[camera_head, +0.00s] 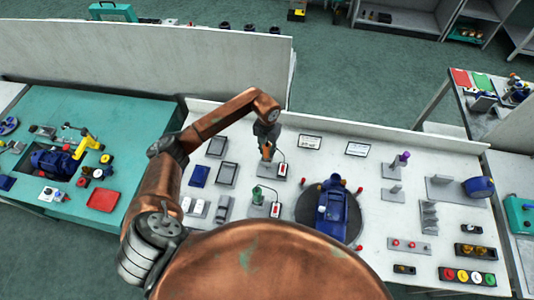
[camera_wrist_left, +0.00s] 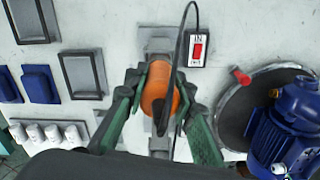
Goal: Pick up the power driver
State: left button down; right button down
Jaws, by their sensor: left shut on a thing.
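The power driver (camera_head: 266,153) has an orange body and a dark cable. It is at its grey stand on the white bench, near the middle of the head view. My left gripper (camera_head: 267,138) reaches down over it and is shut on it. In the left wrist view the orange body (camera_wrist_left: 158,92) sits between the two green-edged fingers of my left gripper (camera_wrist_left: 160,102). The cable loops up in front of it. I cannot tell whether the driver is clear of its stand. My right gripper is not in view.
A red-switched box (camera_wrist_left: 197,46) lies beside the driver. A second, green tool (camera_head: 258,194) stands nearer me. A blue pump (camera_head: 331,212) sits on a dark round turntable (camera_head: 304,207) to the right. Grey and blue trays (camera_head: 199,176) lie left.

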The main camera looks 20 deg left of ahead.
pick_arm(q)
jog(key=shift+r, duration=0.1)
notch_tip(320, 180, up, 23)
dwell(1.2)
